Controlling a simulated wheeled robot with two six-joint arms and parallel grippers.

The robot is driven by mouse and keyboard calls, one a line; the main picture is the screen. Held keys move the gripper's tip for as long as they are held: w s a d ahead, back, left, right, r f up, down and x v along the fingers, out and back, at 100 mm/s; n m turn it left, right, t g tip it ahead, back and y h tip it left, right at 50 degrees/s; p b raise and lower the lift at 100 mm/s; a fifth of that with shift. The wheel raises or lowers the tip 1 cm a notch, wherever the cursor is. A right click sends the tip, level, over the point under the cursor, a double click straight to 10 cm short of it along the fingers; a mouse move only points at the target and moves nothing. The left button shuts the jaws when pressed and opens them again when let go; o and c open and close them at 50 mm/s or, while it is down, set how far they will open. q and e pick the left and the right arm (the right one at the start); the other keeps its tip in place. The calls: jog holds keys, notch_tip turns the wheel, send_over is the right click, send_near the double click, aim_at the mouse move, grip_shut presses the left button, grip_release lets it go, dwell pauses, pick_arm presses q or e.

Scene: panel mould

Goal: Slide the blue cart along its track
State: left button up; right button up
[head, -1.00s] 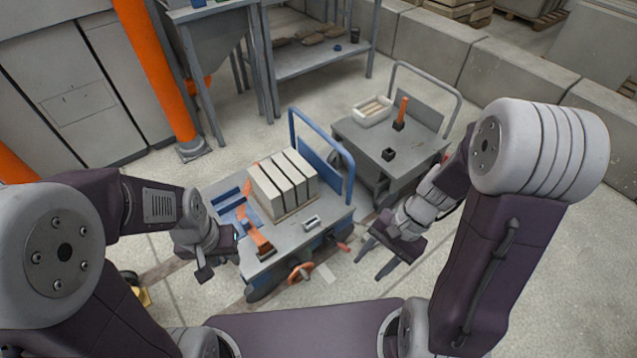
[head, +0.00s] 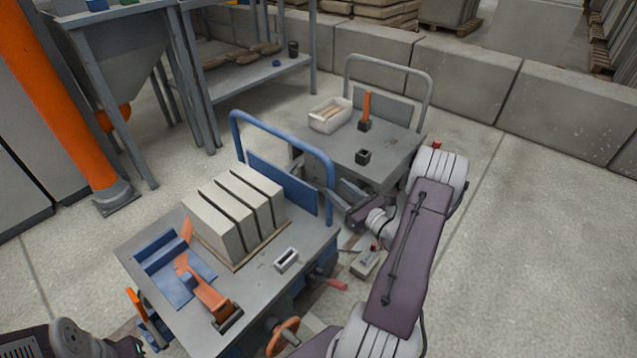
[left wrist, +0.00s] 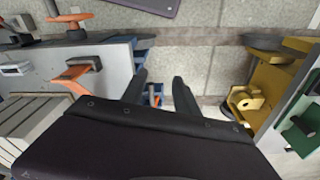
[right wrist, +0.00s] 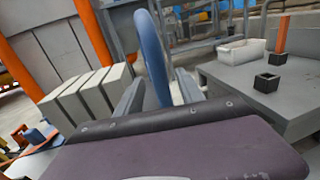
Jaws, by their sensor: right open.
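The blue cart has a grey deck (head: 262,262) and a blue push handle (head: 285,133); it carries upright grey slabs (head: 238,208). My right gripper (head: 337,203) is at the handle's right upright. In the right wrist view its open fingers (right wrist: 155,92) have the blue handle bar (right wrist: 153,50) between them, without a visible grip. My left gripper (left wrist: 160,92) is open in the left wrist view, beside the cart's end. An orange-and-blue lever (head: 140,308) stands at the cart's left side. The left fingers are not visible in the head view.
A grey cart (head: 390,152) with a white box (head: 329,115) and an orange post stands close behind the right gripper. An orange handwheel (head: 283,336) and red lever sit at the blue cart's front. A yellow machine (left wrist: 275,90) shows in the left wrist view. Floor at right is clear.

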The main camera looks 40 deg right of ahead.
jog(key=w+b, duration=0.2)
jog(key=w, duration=0.5)
jog(key=shift+a, duration=0.35)
jog(key=shift+f, duration=0.1)
grip_shut()
dwell(0.8)
